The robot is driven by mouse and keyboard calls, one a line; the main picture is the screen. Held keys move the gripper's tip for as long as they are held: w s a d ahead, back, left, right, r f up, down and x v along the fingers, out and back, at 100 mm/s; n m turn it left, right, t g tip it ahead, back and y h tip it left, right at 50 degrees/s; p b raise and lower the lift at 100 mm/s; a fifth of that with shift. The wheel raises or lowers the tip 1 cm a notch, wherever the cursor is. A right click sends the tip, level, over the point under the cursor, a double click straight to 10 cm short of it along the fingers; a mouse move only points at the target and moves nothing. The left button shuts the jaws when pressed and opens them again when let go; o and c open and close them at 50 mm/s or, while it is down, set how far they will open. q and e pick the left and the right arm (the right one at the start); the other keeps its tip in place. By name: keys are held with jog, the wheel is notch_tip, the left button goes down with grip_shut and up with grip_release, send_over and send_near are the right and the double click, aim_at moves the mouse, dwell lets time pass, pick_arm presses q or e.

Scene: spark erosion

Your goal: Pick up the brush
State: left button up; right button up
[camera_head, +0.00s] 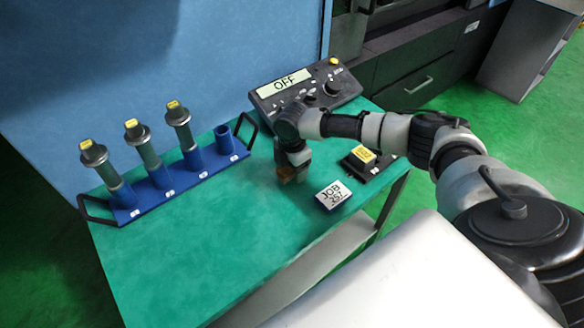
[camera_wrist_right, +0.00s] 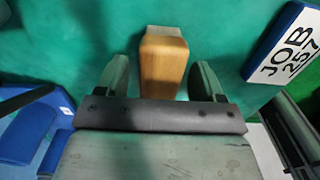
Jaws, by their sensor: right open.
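The brush (camera_wrist_right: 163,66) shows a light wooden handle in the right wrist view, upper middle, above the green table top. My right gripper (camera_wrist_right: 160,76) is open, with one dark finger on each side of the wood and a gap visible on both sides. The bristles cannot be made out. In the head view my right gripper (camera_head: 292,168) points down over the table, and the brush (camera_head: 286,177) is a small brown patch at its tip, mostly hidden by it. My left gripper is not in view.
On the table (camera_head: 215,250) a white-and-blue JOB 257 block (camera_head: 333,195) lies close to the right gripper. A control box (camera_head: 285,85) reading OFF stands behind. A blue rack (camera_head: 170,185) with several cylindrical tools is at left. A black yellow-topped device (camera_head: 363,157) sits right.

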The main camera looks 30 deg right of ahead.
jog(key=c, duration=1)
jog(key=shift+c, duration=0.3)
jog(key=shift+r, duration=0.1)
